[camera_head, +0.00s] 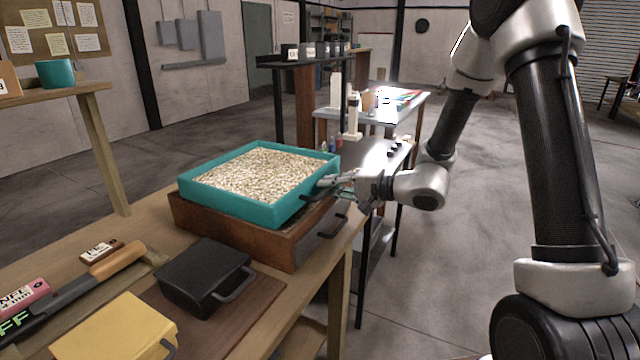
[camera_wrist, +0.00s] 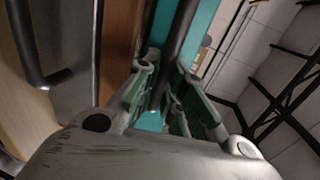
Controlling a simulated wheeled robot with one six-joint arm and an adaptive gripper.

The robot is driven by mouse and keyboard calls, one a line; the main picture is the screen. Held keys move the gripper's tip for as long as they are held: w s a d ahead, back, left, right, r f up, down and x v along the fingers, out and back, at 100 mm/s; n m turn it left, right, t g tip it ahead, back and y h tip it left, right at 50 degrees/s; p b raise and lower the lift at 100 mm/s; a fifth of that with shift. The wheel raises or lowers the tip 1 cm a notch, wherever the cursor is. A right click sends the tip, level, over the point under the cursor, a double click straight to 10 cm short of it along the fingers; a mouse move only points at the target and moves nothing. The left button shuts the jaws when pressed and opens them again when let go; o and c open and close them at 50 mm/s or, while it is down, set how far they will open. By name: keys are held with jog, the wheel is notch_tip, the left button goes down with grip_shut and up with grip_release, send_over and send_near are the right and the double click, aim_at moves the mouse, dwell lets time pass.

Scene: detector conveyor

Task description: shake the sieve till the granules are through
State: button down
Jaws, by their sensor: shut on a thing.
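The sieve (camera_head: 232,207) is a teal square frame, filled with pale granules (camera_head: 262,172) that cover its bottom. It sits over a brown wooden box (camera_head: 247,238) on the workbench, slightly askew to it. My gripper (camera_head: 330,183) is at the sieve's right side, shut on its dark handle. In the wrist view the fingers (camera_wrist: 163,97) close around the dark handle bar (camera_wrist: 180,35), with the teal wall (camera_wrist: 205,35) behind it.
A black lidded box (camera_head: 203,275), a yellow box (camera_head: 115,330) and a hammer-like tool (camera_head: 117,261) lie on the workbench (camera_head: 150,225) in front and left. The brown box has its own dark handle (camera_head: 333,226) below my gripper. A metal table (camera_head: 372,155) stands behind.

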jog(key=shift+f+v, duration=0.25)
jog(key=shift+v, duration=0.8)
jog(key=c, duration=1.8)
grip_release()
jog(key=shift+o, duration=0.2)
jog(key=shift+d, duration=0.15)
jog(key=v, duration=1.2)
jog(key=shift+s+f, duration=0.1)
